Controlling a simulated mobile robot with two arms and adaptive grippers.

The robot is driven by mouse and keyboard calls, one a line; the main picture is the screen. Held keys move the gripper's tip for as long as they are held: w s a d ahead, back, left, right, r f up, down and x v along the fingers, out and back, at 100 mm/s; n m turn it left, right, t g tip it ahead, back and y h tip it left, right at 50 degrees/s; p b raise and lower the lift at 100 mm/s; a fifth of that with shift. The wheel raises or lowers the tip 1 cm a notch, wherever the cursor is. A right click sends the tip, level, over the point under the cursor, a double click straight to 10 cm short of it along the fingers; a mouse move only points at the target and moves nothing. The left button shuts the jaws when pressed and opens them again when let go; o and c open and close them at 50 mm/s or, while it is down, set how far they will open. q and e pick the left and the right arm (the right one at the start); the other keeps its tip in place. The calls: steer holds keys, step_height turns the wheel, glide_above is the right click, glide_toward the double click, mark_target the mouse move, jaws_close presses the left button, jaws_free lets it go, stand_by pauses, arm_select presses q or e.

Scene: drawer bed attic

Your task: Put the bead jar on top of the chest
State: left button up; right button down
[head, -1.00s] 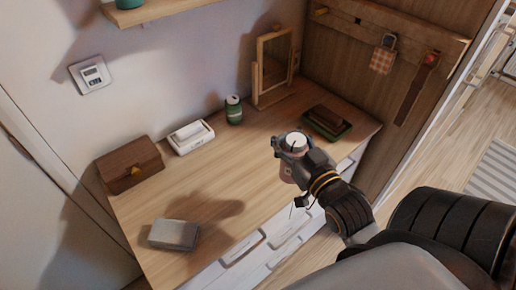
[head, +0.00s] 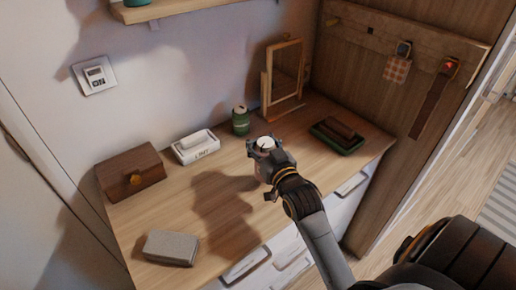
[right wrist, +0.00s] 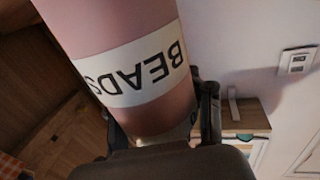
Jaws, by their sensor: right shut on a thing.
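The bead jar is a pink cylinder with a white "BEADS" label (right wrist: 140,72) in the right wrist view. In the head view mostly its pale round lid (head: 266,143) shows. My right gripper (head: 265,152) is shut around the jar, which looks upright, over the wooden top of the chest of drawers (head: 220,215). I cannot tell whether the jar's base touches the top. My left gripper is not in view.
A green canister (head: 240,121) stands behind the jar, with a white tray (head: 195,147) to its left. A brown box (head: 131,171), a grey box (head: 171,248), a mirror (head: 283,75) and a green tray (head: 336,138) also stand there. The front middle is clear.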

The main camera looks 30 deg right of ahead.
step_height(320, 180, down, 3)
steer(key=shift+w+f, duration=0.15)
steer(key=shift+f, duration=0.05)
steer(key=shift+f, duration=0.1)
